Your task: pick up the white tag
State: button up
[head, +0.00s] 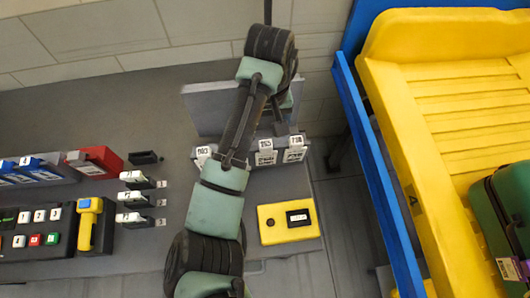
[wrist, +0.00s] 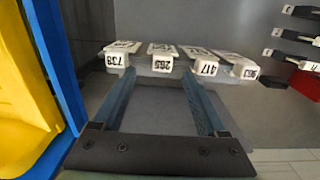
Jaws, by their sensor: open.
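Several white tags with black printed numbers stand in a row on a holder at the back of the grey counter. In the wrist view they are tag 738 (wrist: 120,54), tag 265 (wrist: 162,58), tag 417 (wrist: 203,62) and one at the right end (wrist: 239,66). In the head view, a left tag (head: 203,153) and two right tags (head: 265,152) (head: 294,149) show; my arm hides the part between. My gripper (wrist: 159,76) is open and empty, its fingertips pointing at the row, roughly around tag 265. I cannot tell if they touch it.
A yellow box with a display (head: 288,221) sits in front of the tags. Small black holders with white tops (head: 135,198), a red box (head: 94,161) and a yellow scanner (head: 89,222) lie left. A blue-railed yellow tray (head: 430,130) with a green suitcase (head: 505,215) stands right.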

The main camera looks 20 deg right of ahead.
aim_at(266, 144)
jog(key=shift+w+a+f+p, duration=0.1)
jog(key=shift+f+p, duration=0.25)
jog(key=shift+f, duration=1.3)
jog(key=shift+a+f+p, duration=0.1)
jog(key=shift+f+p, duration=0.25)
jog(key=shift+f, duration=1.25)
grip_shut()
